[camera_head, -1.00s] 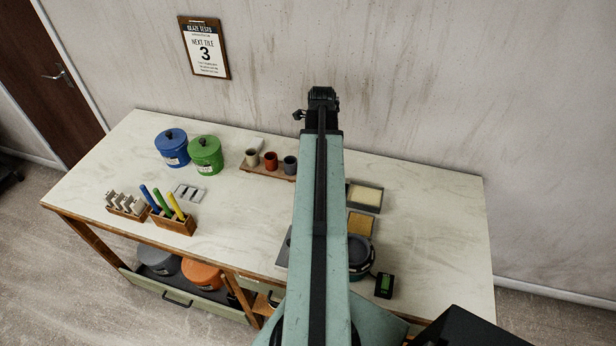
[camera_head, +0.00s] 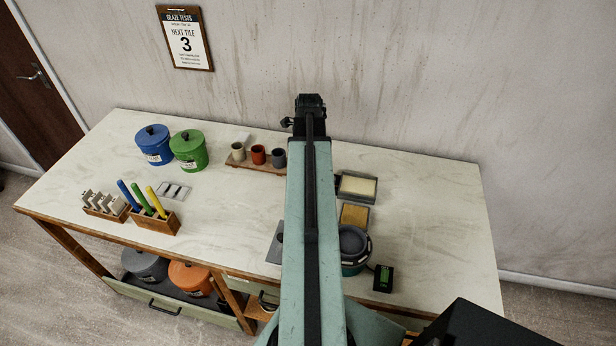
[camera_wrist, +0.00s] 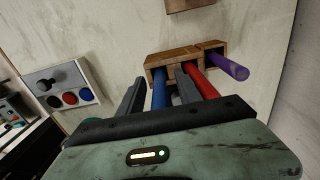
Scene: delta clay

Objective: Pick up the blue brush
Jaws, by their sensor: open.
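In the wrist view, a blue brush handle (camera_wrist: 159,88) stands in a wooden holder (camera_wrist: 157,63), left of a red handle (camera_wrist: 201,84) and a purple one (camera_wrist: 229,66). My gripper (camera_wrist: 160,80) is open. Its dark fingers reach toward the holder, one on each side of the blue handle in the picture; whether they touch it I cannot tell. The head view shows a different holder (camera_head: 156,225) on the table, with a blue (camera_head: 129,196), a green (camera_head: 141,198) and a yellow handle (camera_head: 155,202). My gripper's fingers are not visible in the head view.
Blue (camera_head: 153,147) and green (camera_head: 188,152) lidded jars and a tray of cups (camera_head: 258,166) stand on the table (camera_head: 400,170). A round dark pot (camera_head: 355,262) sits at right. In the wrist view, a grey panel with coloured discs (camera_wrist: 67,82) is at left.

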